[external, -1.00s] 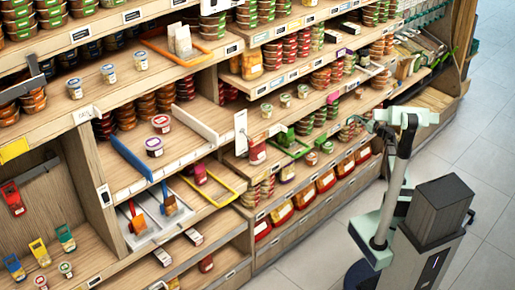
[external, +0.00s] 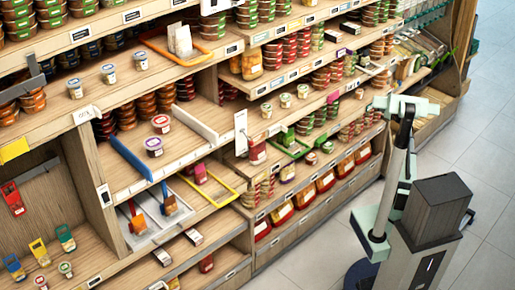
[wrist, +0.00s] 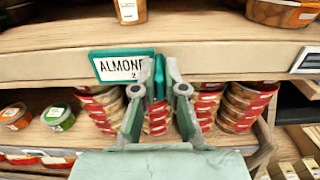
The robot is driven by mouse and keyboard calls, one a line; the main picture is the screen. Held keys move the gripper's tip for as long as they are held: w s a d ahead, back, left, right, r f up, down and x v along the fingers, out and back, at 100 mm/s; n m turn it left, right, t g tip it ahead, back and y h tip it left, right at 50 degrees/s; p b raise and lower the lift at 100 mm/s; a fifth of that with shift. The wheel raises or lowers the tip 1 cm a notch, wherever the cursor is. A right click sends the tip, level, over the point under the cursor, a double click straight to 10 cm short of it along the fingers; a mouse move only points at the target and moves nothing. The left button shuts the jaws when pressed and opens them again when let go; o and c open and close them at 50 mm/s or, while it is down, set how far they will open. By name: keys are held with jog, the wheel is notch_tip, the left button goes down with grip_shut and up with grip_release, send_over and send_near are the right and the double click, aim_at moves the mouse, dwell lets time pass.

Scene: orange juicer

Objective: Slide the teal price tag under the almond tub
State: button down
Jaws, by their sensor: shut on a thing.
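The teal price tag (wrist: 124,66), with a white face reading "ALMOND", is in the wrist view at the front edge of a wooden shelf. My gripper (wrist: 160,80) is shut on the right end of the tag, with a teal part between its fingers. In the external view my gripper (external: 371,107) is small, in front of the right-hand shelves, and the tag cannot be made out there. A tub with a white label (wrist: 129,10) stands on the shelf above the tag, cut off by the top of the frame; whether it holds almonds cannot be told.
Stacked red-labelled tubs (wrist: 240,105) stand on the shelf below, behind my fingers. Another tub (wrist: 283,12) is at the upper right, above a white shelf label (wrist: 308,60). A green-lidded tub (wrist: 58,117) is at lower left. The shelf top (wrist: 200,32) between the upper tubs is bare.

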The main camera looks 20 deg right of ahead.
jog(key=c, duration=1.2)
grip_release()
jog(key=shift+c, duration=0.2)
jog(key=v, duration=1.2)
